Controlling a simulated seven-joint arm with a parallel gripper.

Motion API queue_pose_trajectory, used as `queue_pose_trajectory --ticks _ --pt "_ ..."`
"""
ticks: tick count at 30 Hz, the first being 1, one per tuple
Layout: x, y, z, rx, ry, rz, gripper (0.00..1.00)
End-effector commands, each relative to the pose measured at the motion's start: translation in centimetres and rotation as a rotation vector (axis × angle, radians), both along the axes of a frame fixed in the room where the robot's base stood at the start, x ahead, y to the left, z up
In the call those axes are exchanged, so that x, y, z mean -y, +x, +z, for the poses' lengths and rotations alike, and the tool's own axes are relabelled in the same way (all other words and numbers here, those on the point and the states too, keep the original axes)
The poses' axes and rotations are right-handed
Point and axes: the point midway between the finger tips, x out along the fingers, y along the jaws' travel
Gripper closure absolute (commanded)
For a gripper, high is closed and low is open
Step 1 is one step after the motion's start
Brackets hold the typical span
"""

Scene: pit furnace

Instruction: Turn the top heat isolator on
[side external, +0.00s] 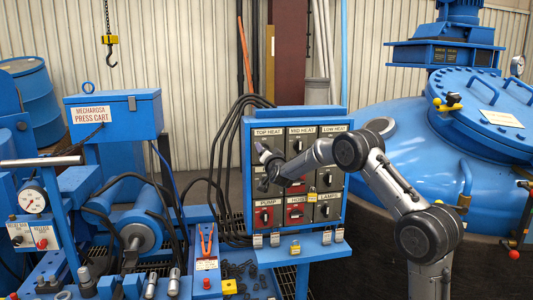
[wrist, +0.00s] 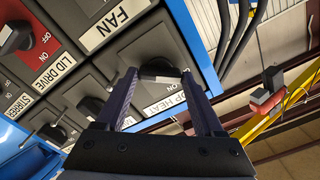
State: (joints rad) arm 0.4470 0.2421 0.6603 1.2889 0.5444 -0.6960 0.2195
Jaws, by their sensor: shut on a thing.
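The top heat isolator is the upper-left switch on the blue panel. Its label (side external: 268,132) reads TOP HEAT in the side view, and part of that label (wrist: 171,104) shows in the wrist view. Its black knob (wrist: 160,70) sits between the two fingers of my gripper (wrist: 165,80), which is shut on it. An ON mark shows beside the knob; I cannot tell the knob's exact setting. In the side view my gripper (side external: 265,165) covers the knob at the panel's left side.
MID HEAT (side external: 302,142) and LOW HEAT (side external: 334,142) switches are to the right. FAN (wrist: 110,25) and LID DRIVE (wrist: 53,73) labels show in the wrist view. Black cables (side external: 225,130) run along the panel's left. A blue furnace lid (side external: 490,100) stands right.

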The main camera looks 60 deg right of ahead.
Motion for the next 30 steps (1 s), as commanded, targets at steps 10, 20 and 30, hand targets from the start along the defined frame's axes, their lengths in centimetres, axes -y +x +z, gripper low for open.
queue_pose_trajectory --ticks 10,20,30 --pt "0.02 0.0 0.05 0.233 0.232 -0.001 0.86" --pt "0.02 0.01 0.07 0.445 0.444 0.001 0.86" --pt "0.02 0.01 0.04 0.598 0.597 0.001 0.86"
